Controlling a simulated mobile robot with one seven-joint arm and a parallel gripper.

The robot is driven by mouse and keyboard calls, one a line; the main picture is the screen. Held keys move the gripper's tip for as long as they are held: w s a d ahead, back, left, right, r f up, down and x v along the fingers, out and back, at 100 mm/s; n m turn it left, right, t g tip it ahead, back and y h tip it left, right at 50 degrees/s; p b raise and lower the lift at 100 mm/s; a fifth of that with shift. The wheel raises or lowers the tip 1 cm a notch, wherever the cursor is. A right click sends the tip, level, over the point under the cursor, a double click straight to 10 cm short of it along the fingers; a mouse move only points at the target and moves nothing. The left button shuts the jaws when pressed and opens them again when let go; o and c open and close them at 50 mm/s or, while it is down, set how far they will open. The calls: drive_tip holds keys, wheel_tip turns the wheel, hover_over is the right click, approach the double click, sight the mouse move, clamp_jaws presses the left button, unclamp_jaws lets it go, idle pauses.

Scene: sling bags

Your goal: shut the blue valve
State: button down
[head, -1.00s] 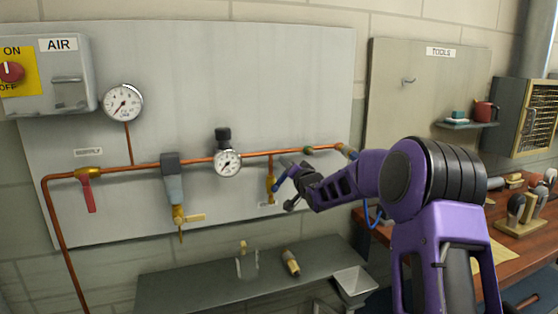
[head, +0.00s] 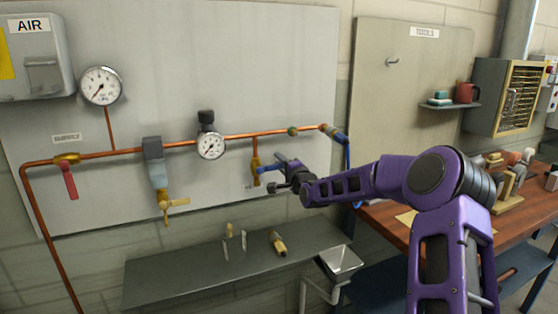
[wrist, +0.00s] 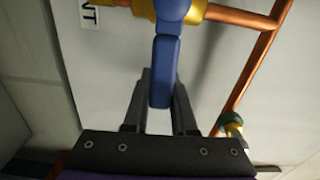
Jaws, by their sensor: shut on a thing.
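The blue valve has a brass body (head: 255,170) on a short drop pipe below the main copper line. Its blue handle (head: 269,168) points sideways to the right, towards my gripper (head: 281,176). In the wrist view the handle (wrist: 165,65) lies across the yellow-brass body (wrist: 205,11), roughly at a right angle to it. My gripper (wrist: 160,105) has one dark finger on each side of the handle's end and is shut on it. The finger contact is partly hidden in the head view.
A red-handled supply valve (head: 68,178), a filter (head: 158,180) and two gauges (head: 101,86) (head: 211,146) sit further left on the board. A grey shelf (head: 200,277) with small fittings is below. A funnel (head: 341,260) stands right of it. A wooden bench (head: 400,235) is at right.

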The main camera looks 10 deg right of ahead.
drive_tip(key=shift+f+m, duration=0.3)
drive_tip(key=shift+m, duration=0.1)
drive_tip(key=c, duration=0.7)
unclamp_jaws()
drive_tip(key=v, duration=1.7)
drive_tip(key=shift+s+r+p, duration=0.1)
drive_tip(key=shift+s+p, duration=0.15)
drive_tip(key=shift+p, duration=0.15)
